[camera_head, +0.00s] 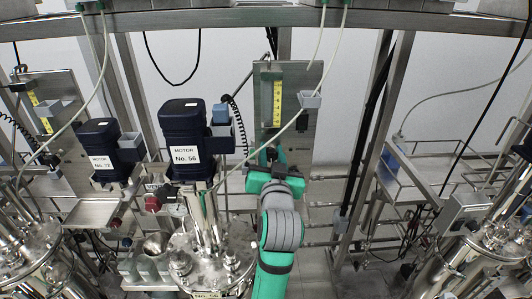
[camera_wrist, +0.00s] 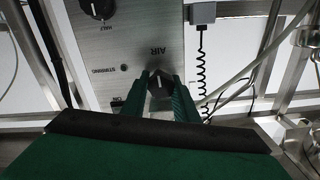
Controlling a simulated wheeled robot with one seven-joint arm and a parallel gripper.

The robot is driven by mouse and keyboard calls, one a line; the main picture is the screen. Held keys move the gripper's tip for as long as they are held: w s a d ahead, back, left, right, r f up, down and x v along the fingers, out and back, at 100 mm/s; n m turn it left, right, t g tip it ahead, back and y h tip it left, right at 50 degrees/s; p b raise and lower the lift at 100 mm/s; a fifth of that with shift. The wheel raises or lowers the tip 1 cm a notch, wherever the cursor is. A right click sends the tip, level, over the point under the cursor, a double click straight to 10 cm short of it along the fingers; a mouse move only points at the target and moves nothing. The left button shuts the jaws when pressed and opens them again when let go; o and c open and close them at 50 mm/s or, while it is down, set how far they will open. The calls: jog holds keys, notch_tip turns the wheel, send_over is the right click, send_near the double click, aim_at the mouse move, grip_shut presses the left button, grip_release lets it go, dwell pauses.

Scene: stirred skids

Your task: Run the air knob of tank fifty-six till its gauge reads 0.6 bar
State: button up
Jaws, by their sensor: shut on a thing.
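The air knob (camera_wrist: 160,84) is dark and sits below the upside-down word AIR on a grey metal panel (camera_wrist: 150,28) in the wrist view. My gripper (camera_wrist: 161,88) has its two green fingers on either side of the knob and is shut on it. In the head view my gripper (camera_head: 272,158) is at the lower part of the panel (camera_head: 309,80), hiding the knob. A yellow scale strip (camera_head: 277,103) is on this panel; its reading is too small to tell. The motor labelled No. 56 (camera_head: 184,125) stands just left, above a steel tank (camera_head: 212,265).
A second motor labelled No. 72 (camera_head: 98,142) stands further left. A coiled black cable (camera_wrist: 203,72) hangs beside the panel from a grey box (camera_wrist: 203,12). Hoses and frame posts surround the arm.

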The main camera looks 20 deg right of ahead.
jog(key=shift+w+a+m, duration=0.1)
jog(key=shift+a+m, duration=0.05)
jog(key=shift+m, duration=0.35)
jog(key=shift+f, duration=0.1)
jog(key=o, duration=1.1)
